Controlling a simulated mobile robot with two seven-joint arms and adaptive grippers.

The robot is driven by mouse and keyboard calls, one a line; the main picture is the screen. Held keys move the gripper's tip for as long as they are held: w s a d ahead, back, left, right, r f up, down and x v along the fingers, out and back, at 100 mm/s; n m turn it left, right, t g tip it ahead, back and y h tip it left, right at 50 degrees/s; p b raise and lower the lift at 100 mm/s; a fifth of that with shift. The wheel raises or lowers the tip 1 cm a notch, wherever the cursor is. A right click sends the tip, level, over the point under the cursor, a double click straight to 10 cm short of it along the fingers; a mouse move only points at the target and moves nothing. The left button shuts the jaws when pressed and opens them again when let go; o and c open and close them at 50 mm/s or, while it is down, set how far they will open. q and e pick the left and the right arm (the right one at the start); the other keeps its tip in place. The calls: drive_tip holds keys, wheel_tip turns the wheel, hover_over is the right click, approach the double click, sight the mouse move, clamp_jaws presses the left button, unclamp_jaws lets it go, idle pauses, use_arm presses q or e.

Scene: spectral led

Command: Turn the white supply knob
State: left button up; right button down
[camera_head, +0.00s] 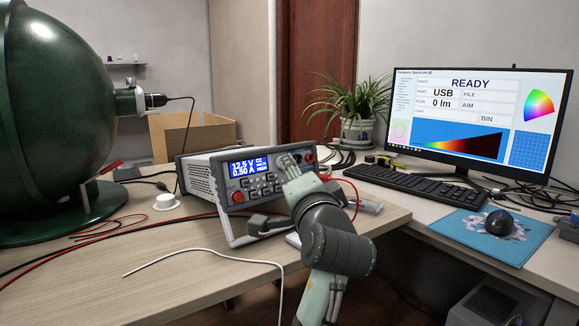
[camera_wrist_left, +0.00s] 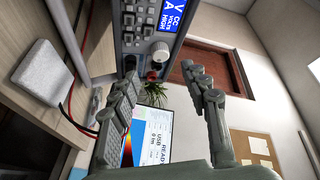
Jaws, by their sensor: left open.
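The power supply (camera_head: 215,195) stands on the table with its blue display reading 12.5 V and 0.50 A; its front panel also shows in the left wrist view (camera_wrist_left: 128,40). The white supply knob (camera_wrist_left: 160,51) is on that panel, above a red terminal, in the left wrist view. My left gripper (camera_head: 289,164) is in front of the panel's right part. Its fingers (camera_wrist_left: 162,76) are spread and empty, with the knob beyond the gap between their tips, apparently not touched. My right gripper is not in view.
A large green sphere (camera_head: 60,90) stands at the left. Red and black leads and a white cable (camera_head: 215,257) cross the table. A small white round piece (camera_head: 166,201) lies left of the supply. A keyboard (camera_head: 415,187) and monitor (camera_head: 480,120) are at the right.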

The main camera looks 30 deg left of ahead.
use_arm(q)
drive_tip(key=x, duration=0.7)
drive_tip(key=shift+a, duration=0.15)
drive_tip(key=shift+w, duration=0.1)
clamp_jaws()
